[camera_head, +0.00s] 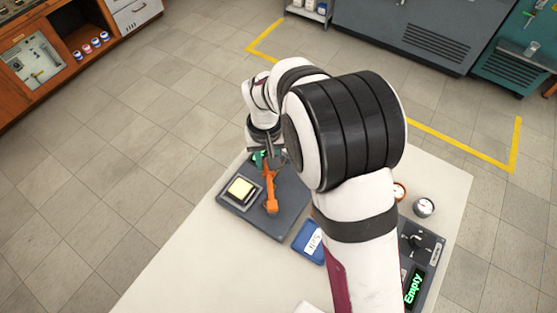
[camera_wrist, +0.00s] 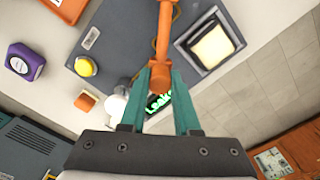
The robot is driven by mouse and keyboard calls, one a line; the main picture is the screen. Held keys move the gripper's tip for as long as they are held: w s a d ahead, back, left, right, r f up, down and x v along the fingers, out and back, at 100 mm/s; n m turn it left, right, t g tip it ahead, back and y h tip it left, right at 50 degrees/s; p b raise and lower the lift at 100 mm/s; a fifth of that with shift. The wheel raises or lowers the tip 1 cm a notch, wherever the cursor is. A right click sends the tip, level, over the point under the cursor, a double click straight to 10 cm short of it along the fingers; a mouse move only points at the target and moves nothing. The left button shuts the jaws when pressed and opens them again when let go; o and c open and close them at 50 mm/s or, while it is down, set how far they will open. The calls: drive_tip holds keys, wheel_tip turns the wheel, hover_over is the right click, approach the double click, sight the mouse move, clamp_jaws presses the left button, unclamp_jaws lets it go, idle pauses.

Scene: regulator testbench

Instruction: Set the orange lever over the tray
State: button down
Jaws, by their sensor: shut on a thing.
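The orange lever (camera_head: 271,192) is on a dark grey base plate (camera_head: 263,222) on the pale bench. My gripper (camera_wrist: 162,75) is shut on that end. In the head view my gripper (camera_head: 267,159) is at the lever's far end, partly hidden by my wrist. A pale yellow pad in a dark square frame (camera_head: 241,189) lies left of the lever; it also shows in the wrist view (camera_wrist: 211,46). I cannot tell whether this is the tray.
A blue labelled item (camera_head: 309,241) lies right of the plate. Round gauges (camera_head: 424,207) and a panel reading "Empty" (camera_head: 414,287) are at the right. A yellow knob (camera_wrist: 85,66) and purple item (camera_wrist: 22,58) show in the wrist view. Green lit letters (camera_wrist: 159,100) show between the fingers.

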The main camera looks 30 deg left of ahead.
drive_tip(key=s+n, duration=0.1)
drive_tip(key=a+n, duration=0.1)
drive_tip(key=shift+s+a+n, duration=0.3)
drive_tip(key=shift+s+n, duration=0.05)
drive_tip(key=shift+n, duration=0.05)
drive_tip(key=s+n, duration=0.1)
drive_tip(key=s+a+n, duration=0.1)
drive_tip(key=shift+n, duration=0.4)
drive_tip(key=shift+s+a+n, duration=0.25)
drive_tip(key=shift+s+n, duration=0.25)
drive_tip(key=shift+n, duration=0.2)
drive_tip(key=shift+s+a+n, duration=0.15)
drive_tip(key=shift+s+n, duration=1.05)
drive_tip(key=shift+n, duration=0.3)
drive_tip(key=shift+s, duration=0.1)
drive_tip(key=c, duration=0.6)
unclamp_jaws()
drive_tip(key=shift+r, duration=0.1)
